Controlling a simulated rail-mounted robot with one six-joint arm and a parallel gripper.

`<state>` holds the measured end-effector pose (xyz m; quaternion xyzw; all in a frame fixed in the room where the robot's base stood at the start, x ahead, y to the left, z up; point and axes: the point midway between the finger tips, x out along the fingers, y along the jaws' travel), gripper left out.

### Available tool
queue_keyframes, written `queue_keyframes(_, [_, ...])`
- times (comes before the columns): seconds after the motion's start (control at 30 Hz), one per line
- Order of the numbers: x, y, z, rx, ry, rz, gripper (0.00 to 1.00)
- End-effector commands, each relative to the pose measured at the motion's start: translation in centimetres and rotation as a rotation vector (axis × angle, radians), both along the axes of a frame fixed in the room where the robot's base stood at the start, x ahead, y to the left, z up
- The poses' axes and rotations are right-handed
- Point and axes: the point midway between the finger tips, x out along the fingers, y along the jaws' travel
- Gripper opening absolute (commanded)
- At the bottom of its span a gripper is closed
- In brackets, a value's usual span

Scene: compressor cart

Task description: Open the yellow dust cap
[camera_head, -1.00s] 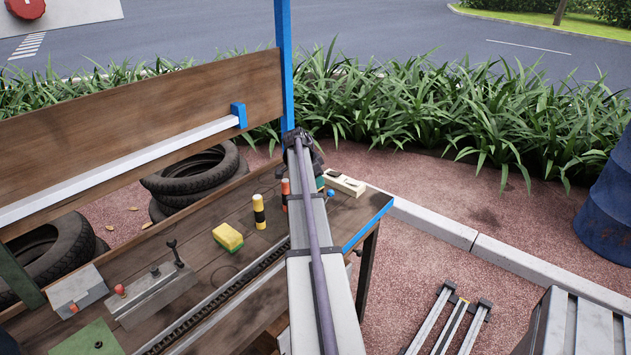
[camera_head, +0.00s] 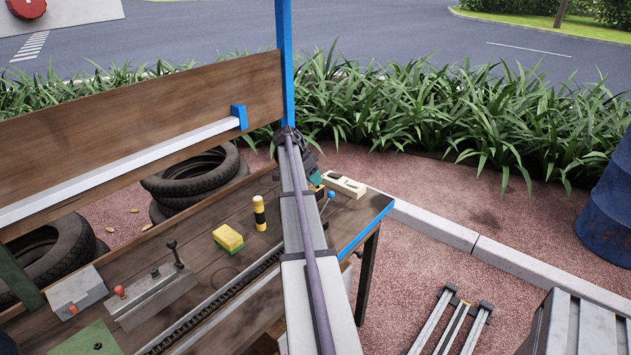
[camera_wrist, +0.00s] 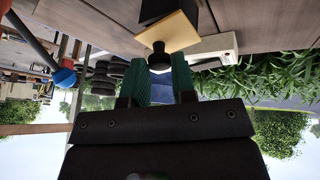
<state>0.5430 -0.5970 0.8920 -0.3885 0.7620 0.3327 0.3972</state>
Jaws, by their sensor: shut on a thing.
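The yellow dust cap (camera_wrist: 172,35) shows in the wrist view as a flat yellow plate in front of a dark block (camera_wrist: 207,14). A black round knob (camera_wrist: 158,57) sticks out from the plate. My gripper (camera_wrist: 160,68) has its green fingers on either side of the knob and is shut on it. The plate looks askew to the block; I cannot tell how far it stands from it. In the head view my gripper (camera_head: 315,179) is at the bench's far right end, with the cap mostly hidden by my arm.
The wooden bench (camera_head: 213,262) carries a yellow sponge (camera_head: 228,238), a black-and-yellow cylinder (camera_head: 259,213) and a lever block (camera_head: 152,294). A blue ball knob (camera_head: 331,194) and a pale box (camera_head: 345,184) are close beside my gripper. Tyres (camera_head: 190,176) lie behind the bench.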

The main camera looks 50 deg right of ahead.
Motion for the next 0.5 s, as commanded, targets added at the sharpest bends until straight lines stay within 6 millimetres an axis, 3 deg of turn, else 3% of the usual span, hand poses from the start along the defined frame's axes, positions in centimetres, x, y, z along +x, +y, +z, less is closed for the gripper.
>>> queue_keyframes(0.5, [2.5, -0.2, 0.2, 0.020, 0.409, 0.001, 0.01])
